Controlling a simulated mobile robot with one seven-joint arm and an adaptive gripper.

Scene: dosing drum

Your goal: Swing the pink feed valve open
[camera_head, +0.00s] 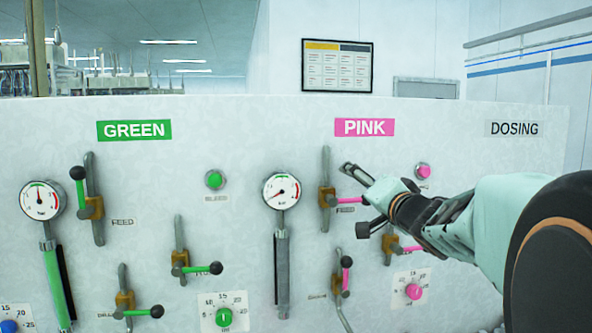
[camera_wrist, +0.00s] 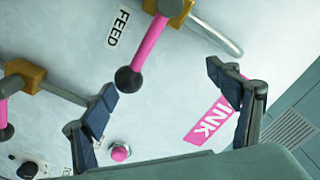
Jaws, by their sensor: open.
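The pink feed valve has a brass body (camera_head: 326,197) on a vertical grey pipe below the PINK sign. Its pink lever (camera_head: 349,200) points right, across the pipe; my gripper hides its end in the head view. In the wrist view the lever (camera_wrist: 150,42) ends in a black knob (camera_wrist: 128,80). My gripper (camera_head: 356,198) is open and empty at the lever's outer end. In the wrist view its spread fingers (camera_wrist: 160,88) lie on either side of the knob in the picture, with no contact visible. I cannot tell the remaining depth.
A pink button (camera_head: 423,171) is right of my gripper. Another pink-levered valve (camera_head: 392,244) sits below it, and a pink drain valve (camera_head: 341,280) lower left. A gauge (camera_head: 282,191) is to the left. Green-levered valves fill the panel's left part.

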